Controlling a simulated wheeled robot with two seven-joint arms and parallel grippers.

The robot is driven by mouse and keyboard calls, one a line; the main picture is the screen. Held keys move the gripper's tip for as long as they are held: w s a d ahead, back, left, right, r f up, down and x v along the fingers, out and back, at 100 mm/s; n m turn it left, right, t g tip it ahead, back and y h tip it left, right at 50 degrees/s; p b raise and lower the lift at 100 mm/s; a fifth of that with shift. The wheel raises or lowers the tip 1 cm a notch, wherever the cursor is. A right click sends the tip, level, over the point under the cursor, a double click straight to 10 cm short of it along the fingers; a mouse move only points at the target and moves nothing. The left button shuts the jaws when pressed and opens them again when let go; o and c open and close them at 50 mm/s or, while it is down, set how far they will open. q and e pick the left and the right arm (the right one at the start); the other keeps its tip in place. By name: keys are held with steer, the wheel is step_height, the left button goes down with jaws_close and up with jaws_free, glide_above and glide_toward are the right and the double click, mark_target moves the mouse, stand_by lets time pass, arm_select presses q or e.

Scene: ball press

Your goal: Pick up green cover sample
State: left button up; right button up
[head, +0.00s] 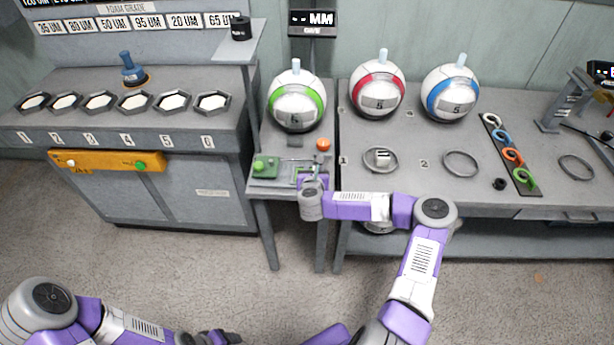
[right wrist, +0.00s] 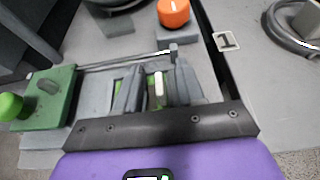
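My right gripper (head: 312,180) is over the small gauge stand at the left of the long table. In the right wrist view its two grey fingers (right wrist: 158,92) are apart, with a narrow gap between them. Small green patches (right wrist: 118,85) show beside and between the fingers, probably the green cover sample, mostly hidden by them. A thin white upright piece (right wrist: 158,84) stands in the gap. I cannot tell whether the fingers touch anything. At the bottom edge of the head view, a dark part that may be my left gripper (head: 218,338) is partly cut off.
The gauge has a green block (right wrist: 48,98) with a green knob (right wrist: 10,105), a metal rod and an orange knob (right wrist: 174,12). A green-ringed ball (head: 297,103) stands behind it. A metal ring (head: 380,160) lies to the right. A strip with coloured clips (head: 510,153) is farther right.

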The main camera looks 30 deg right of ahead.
steer(key=shift+c, duration=0.4)
jaws_close()
steer(key=shift+r, duration=0.15)
